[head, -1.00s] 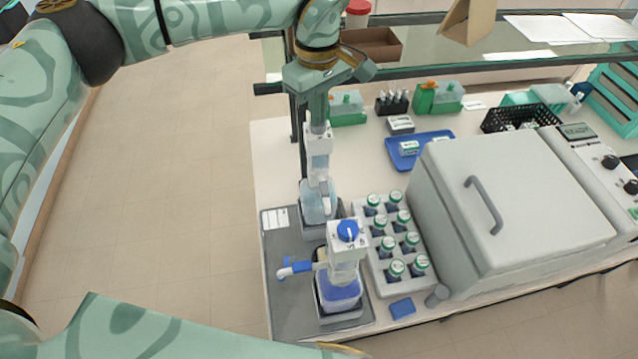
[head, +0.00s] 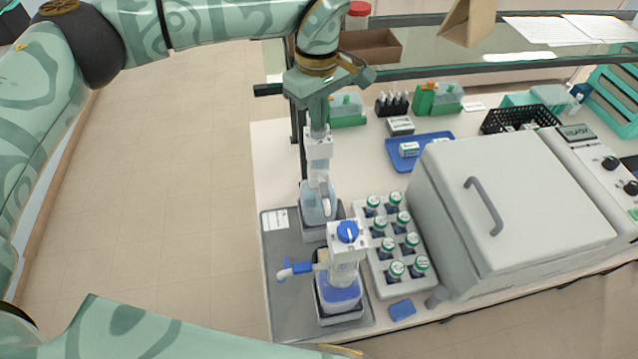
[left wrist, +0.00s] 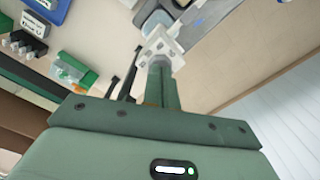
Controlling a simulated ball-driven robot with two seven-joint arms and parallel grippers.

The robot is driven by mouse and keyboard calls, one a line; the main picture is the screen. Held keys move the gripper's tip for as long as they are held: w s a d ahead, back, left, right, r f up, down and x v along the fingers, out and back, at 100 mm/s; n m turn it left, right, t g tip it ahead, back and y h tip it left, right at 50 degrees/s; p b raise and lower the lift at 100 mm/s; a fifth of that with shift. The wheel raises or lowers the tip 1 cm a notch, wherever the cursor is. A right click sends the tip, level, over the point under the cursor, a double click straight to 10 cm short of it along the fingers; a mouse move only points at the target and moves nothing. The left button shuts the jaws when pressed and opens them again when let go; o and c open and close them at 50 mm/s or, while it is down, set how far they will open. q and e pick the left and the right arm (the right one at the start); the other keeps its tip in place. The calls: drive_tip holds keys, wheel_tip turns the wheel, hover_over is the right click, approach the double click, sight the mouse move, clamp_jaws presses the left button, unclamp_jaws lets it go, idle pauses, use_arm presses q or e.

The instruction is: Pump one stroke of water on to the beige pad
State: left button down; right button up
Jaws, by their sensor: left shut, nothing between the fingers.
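A pump dispenser with a white head (head: 319,148) and a clear bottle of pale liquid (head: 313,205) stands upright at the back of the grey tray (head: 288,318). My left gripper (head: 318,128) points down with its fingers shut and empty, at the top of this pump head. They look to be touching it. In the left wrist view the shut fingers (left wrist: 158,75) meet the white head (left wrist: 160,47). I cannot make out the beige pad with certainty; the dispensers cover part of the tray. My right gripper is not in view.
A second dispenser with a blue knob (head: 347,231) and blue liquid (head: 340,293) stands in front. A grey rack (head: 388,290) of several green-capped bottles and a large grey machine (head: 510,190) are to the right. A shelf rail (head: 430,70) crosses behind.

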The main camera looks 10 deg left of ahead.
use_arm(q)
drive_tip(key=shift+s+f, duration=0.1)
drive_tip(key=shift+f, duration=0.05)
drive_tip(key=shift+r+p, duration=1.1)
drive_tip(key=shift+r, duration=0.25)
drive_tip(key=shift+r, duration=0.1)
wheel_tip(320, 180, up, 5)
drive_tip(key=p, duration=0.4)
